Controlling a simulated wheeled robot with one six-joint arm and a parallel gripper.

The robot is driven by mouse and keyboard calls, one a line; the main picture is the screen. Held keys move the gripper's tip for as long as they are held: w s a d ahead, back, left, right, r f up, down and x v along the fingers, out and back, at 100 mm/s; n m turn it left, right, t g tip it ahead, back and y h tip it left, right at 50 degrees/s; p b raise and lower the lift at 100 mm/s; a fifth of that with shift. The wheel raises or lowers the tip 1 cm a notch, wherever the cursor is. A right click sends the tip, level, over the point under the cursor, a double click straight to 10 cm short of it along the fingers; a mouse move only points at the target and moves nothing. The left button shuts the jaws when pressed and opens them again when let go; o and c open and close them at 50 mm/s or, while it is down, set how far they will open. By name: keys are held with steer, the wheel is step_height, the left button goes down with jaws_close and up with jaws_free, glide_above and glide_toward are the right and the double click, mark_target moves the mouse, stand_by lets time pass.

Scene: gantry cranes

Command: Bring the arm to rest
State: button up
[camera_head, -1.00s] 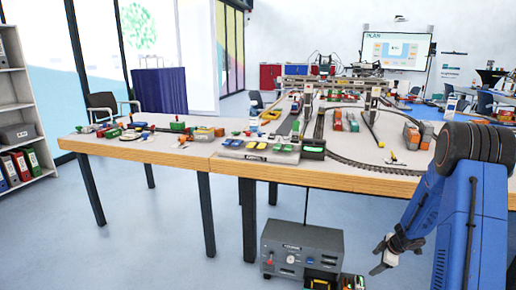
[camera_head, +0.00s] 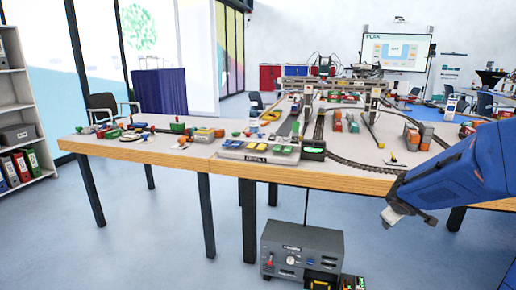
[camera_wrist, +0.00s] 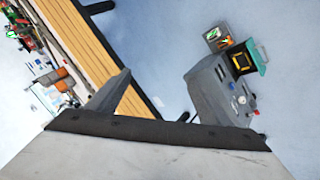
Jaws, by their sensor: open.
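My blue arm (camera_head: 462,178) enters from the right in the head view, in front of the table's right part. My gripper (camera_head: 410,216) hangs at its lower left end, just below the table's front edge and over the floor side. In the wrist view my gripper (camera_wrist: 156,85) shows its grey jaws spread apart, with floor and table edge between them and nothing held. The right jaw is hard to tell from the grey box behind it.
The long table (camera_head: 300,178) carries a model railway and crane layout (camera_head: 335,120). A grey control box (camera_head: 300,250) stands on the floor below, left of my gripper; it also shows in the wrist view (camera_wrist: 232,98). Open floor lies left of the box.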

steer(key=s+a+r+m+g, duration=0.1)
steer(key=s+a+r+m, duration=0.15)
steer(key=s, duration=0.55)
steer(key=s+a+r+m, duration=0.1)
steer(key=s+a+r, duration=0.25)
steer(key=s, duration=0.35)
steer(key=s+a+f+y, duration=0.1)
steer(key=s+a+y, duration=0.1)
steer(key=s+a, duration=0.4)
steer(key=s+a+f+m+g+y, duration=0.1)
steer(key=s+a+y, duration=0.2)
steer(key=s+a, duration=0.4)
steer(key=s, duration=0.5)
steer(key=shift+s+a+f+g, duration=0.15)
steer(key=shift+s+a+g, duration=0.1)
steer(key=shift+g, duration=0.05)
steer(key=shift+m, duration=0.25)
